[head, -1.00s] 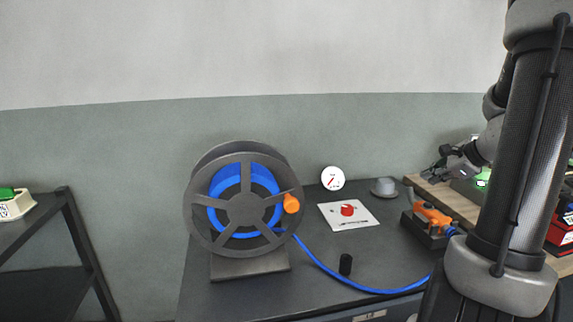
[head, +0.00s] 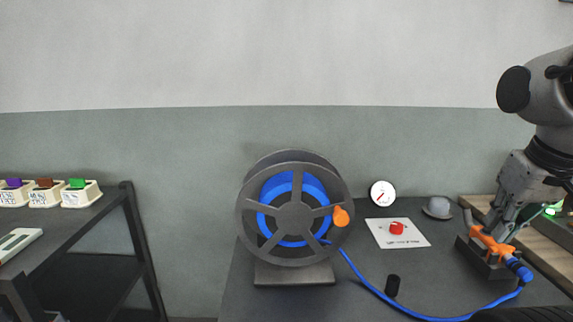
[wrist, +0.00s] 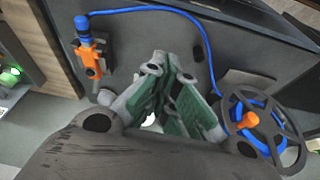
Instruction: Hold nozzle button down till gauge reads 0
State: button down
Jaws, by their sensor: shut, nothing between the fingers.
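The orange nozzle (head: 490,243) sits in a dark holder (head: 484,262) at the right of the bench, with the blue hose (head: 440,317) on its near end. It also shows at the upper left of the wrist view (wrist: 89,60). I cannot make out its button. The round white gauge (head: 382,194) has a red needle slanting across its face; its numbers are too small to read. My gripper (head: 508,236) is shut and empty, seen close to the nozzle in the head view. In the wrist view my gripper (wrist: 172,70) is clearly to the nozzle's side.
A hose reel (head: 294,208) with an orange knob stands left on the bench. A white card with a red button (head: 396,228), a grey dome (head: 437,208) and a black cylinder (head: 392,286) lie between. A shelf (head: 125,225) with labelled boxes is far left.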

jog(key=shift+w+a+r+n+t, duration=0.15)
jog(key=shift+a+r+n, duration=0.1)
jog(key=shift+a, duration=0.2)
jog(key=shift+w+a+r+n+t, duration=0.15)
jog(key=shift+a+r+n, duration=0.1)
jog(key=shift+a, duration=0.15)
